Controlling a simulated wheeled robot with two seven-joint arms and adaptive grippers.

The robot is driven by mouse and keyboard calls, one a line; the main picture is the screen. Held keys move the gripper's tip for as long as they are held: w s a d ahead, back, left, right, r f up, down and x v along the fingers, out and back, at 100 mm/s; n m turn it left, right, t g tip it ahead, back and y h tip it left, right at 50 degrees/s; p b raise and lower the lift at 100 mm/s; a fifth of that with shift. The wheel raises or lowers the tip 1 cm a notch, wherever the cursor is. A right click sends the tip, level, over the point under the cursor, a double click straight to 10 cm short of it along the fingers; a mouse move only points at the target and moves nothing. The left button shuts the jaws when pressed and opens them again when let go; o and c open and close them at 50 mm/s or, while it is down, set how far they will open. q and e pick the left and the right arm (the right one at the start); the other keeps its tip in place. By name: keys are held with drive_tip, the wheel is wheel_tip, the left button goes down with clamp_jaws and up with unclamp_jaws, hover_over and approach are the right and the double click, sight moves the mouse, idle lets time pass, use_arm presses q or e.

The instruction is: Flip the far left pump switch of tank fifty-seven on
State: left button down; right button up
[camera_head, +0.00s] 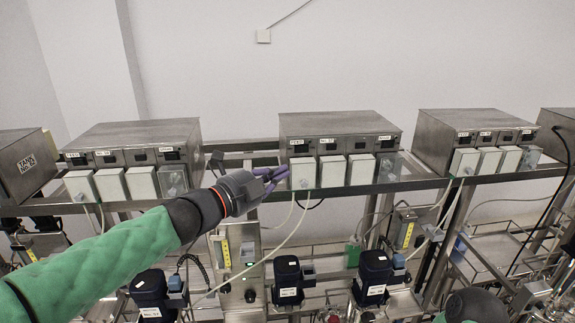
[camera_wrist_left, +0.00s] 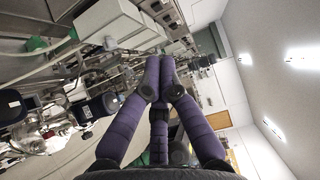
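A steel control unit (camera_head: 340,124) stands on the rack shelf in the middle of the head view. A row of pale boxes hangs along its front, and its far left pale box (camera_head: 303,174) is just right of my left gripper (camera_head: 272,178). The purple fingers point at this box; I cannot tell whether they touch it. In the left wrist view the fingertips (camera_wrist_left: 160,92) are drawn together with nothing seen between them. The switch levers are too small to make out, and the small labels are not clearly readable.
Similar steel units stand at left (camera_head: 133,133) and right (camera_head: 476,124). A steel box marked TANK (camera_head: 27,163) is at the far left, its number unclear. Below the shelf are dark pumps (camera_head: 287,280), hoses and frames.

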sight(303, 163)
use_arm(q)
drive_tip(key=x, duration=0.3)
drive_tip(key=a+p+x, duration=0.1)
drive_tip(key=x, duration=0.2)
drive_tip(key=w+p+x, duration=0.1)
drive_tip(key=x, duration=0.3)
drive_tip(key=shift+w+a+r, duration=0.1)
drive_tip(key=shift+a+r, duration=0.1)
drive_tip(key=shift+a, duration=0.05)
drive_tip(key=shift+w+a+p, duration=0.15)
drive_tip(key=shift+w+p, duration=0.3)
drive_tip(key=shift+w, duration=0.1)
drive_tip(key=shift+w+f, duration=0.1)
drive_tip(key=shift+w, duration=0.15)
drive_tip(key=shift+s, duration=0.1)
